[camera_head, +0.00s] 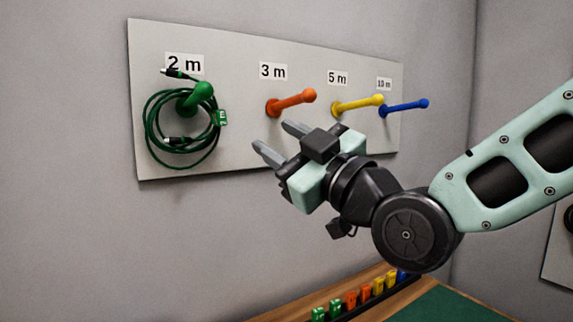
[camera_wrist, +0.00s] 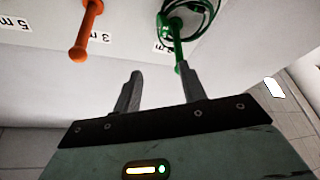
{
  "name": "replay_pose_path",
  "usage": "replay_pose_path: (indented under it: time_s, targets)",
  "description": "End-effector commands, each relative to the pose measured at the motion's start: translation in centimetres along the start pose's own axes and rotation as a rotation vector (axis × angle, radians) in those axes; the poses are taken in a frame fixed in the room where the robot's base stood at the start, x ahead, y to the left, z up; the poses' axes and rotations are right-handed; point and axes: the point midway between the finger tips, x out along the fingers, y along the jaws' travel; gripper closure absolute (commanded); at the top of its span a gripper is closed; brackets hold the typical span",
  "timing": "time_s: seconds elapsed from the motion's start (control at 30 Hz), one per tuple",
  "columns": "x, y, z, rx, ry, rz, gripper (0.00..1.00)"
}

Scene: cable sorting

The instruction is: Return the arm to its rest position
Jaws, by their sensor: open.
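My gripper (camera_head: 275,140) is open and empty in front of the wall board, below the orange peg. Its two fingers also show apart in the wrist view (camera_wrist: 158,82). A coiled green cable (camera_head: 150,128) hangs on the green peg (camera_head: 202,92) under the "2 m" label, at the board's left. The cable also shows in the wrist view (camera_wrist: 205,10), beyond the fingertips and apart from them as far as I can tell.
The pale board (camera_head: 235,160) also bears an orange peg (camera_head: 292,101), a yellow peg (camera_head: 358,103) and a blue peg (camera_head: 405,107), all bare. Below is a wooden table (camera_head: 270,316) with a green mat (camera_head: 450,308) and a row of coloured tags (camera_head: 351,300).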

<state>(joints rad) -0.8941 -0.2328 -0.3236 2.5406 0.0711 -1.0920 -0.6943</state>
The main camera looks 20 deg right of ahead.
Motion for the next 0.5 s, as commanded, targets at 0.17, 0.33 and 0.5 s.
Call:
replay_pose_path:
  time_s: [0.17, 0.33, 0.5]
  targets:
    - [-0.8, -0.3, 0.2, 0.005, -0.016, -0.015, 0.58]
    - [-0.9, -3.7, 2.0, 0.07, -0.181, -0.165, 0.58]
    - [-3.7, -9.2, 5.7, 0.179, -0.518, -0.394, 0.58]
